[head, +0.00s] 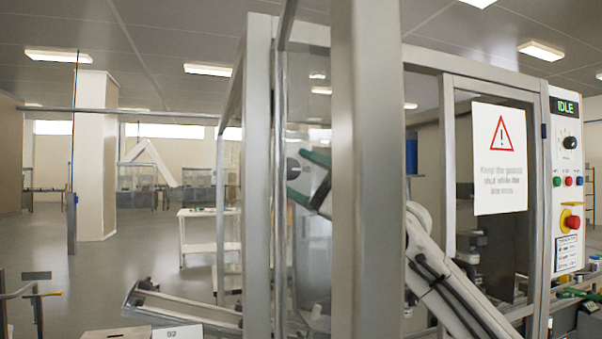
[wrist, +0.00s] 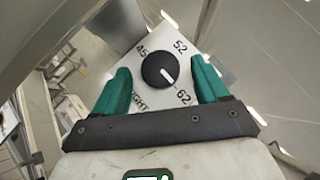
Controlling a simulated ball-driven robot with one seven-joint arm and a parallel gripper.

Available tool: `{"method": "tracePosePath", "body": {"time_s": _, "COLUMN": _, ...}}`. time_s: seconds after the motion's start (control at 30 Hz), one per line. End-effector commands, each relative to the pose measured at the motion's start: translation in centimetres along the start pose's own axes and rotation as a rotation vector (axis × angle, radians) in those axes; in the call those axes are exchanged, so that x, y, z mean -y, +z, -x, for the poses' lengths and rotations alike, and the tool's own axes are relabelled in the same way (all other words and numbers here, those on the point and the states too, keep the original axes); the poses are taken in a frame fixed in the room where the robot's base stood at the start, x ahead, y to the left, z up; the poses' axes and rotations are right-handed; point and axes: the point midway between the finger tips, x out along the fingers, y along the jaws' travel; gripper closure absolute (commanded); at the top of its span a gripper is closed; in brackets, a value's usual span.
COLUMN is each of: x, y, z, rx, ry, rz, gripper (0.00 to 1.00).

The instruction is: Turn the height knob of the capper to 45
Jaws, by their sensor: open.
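The black round height knob (wrist: 158,70) sits on a white dial plate (wrist: 141,36) in the wrist view. The plate is marked 45, 52 and 62, with part of the word HEIGHT showing. The knob's white pointer line points to the lower right, towards 62. My gripper (wrist: 161,75) has its green fingers open, one on each side of the knob, with a gap to it on both sides. In the head view my gripper (head: 308,180) shows behind the clear panel, next to the dark knob (head: 292,168), partly hidden by the frame post.
A grey metal post (head: 358,120) and clear panels stand close around my arm. A warning sign (head: 500,160) hangs on the panel to the right. A control box (head: 567,200) reads IDLE and has a red stop button (head: 572,222). Open floor lies to the left.

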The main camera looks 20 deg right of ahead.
Motion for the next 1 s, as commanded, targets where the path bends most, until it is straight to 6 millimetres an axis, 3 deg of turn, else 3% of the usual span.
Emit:
{"method": "tracePosePath", "body": {"time_s": 0.2, "x": -0.02, "y": -0.01, "z": -0.02, "rx": 0.0, "ry": 0.0, "rz": 0.0, "gripper": 0.26}}
{"method": "tracePosePath", "body": {"time_s": 0.8, "x": -0.04, "y": -0.02, "z": 0.0, "rx": 0.0, "ry": 0.001, "rz": 0.0, "gripper": 0.82}}
{"method": "tracePosePath", "body": {"time_s": 1.0, "x": 0.09, "y": 0.02, "z": -0.05, "rx": -0.001, "ry": 0.007, "rz": 0.006, "gripper": 0.82}}
